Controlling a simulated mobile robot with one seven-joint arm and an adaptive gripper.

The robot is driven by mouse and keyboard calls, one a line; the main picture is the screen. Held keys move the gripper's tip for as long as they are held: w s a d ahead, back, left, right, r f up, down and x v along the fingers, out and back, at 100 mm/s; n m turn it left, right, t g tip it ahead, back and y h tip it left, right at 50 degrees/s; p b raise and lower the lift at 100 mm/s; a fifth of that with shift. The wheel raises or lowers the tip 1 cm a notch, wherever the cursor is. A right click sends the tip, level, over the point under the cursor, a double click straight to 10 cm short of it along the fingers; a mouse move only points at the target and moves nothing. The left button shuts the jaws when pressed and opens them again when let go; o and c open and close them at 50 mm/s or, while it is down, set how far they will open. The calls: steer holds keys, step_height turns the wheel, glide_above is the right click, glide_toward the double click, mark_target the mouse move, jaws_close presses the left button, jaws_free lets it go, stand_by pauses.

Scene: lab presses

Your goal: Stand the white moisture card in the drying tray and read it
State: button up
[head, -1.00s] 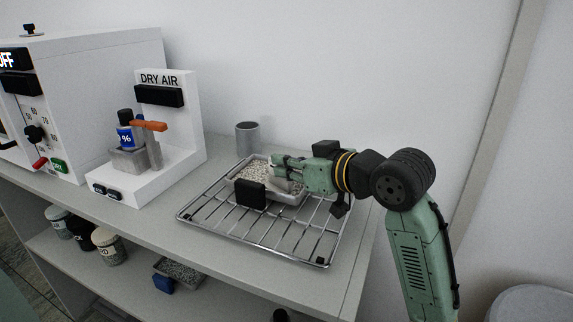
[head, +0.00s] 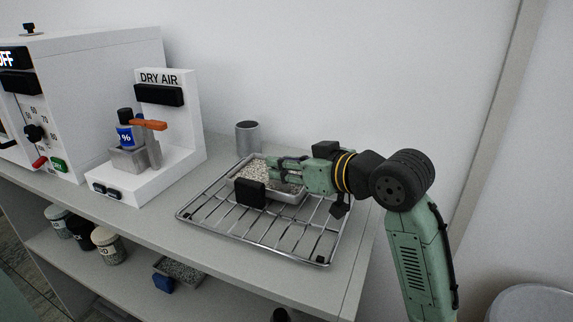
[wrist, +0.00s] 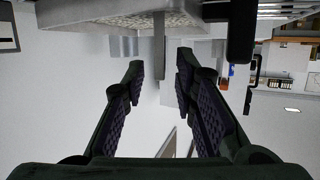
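The drying tray (head: 291,199) is a grey metal pan of pale beads with a black block at its front, on a wire rack. The wrist view shows its underside edge, inverted, at the top (wrist: 75,18). A narrow grey strip (wrist: 158,48), which looks like the moisture card, stands out from the tray between my fingers, with a gap on each side. My gripper (head: 270,167) is over the tray; the wrist view shows its two fingers apart (wrist: 160,68). The card cannot be made out in the head view, and no reading on it shows.
The wire rack (head: 215,212) lies on the grey bench. A grey cup (head: 247,137) stands behind the tray. A white DRY AIR stand (head: 184,123) with an orange lever is to the left, beside a white cabinet (head: 105,80). Jars sit on the lower shelf.

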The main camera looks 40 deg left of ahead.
steer(key=b+v, duration=0.1)
steer(key=v, duration=1.1)
steer(key=shift+s+r, duration=0.1)
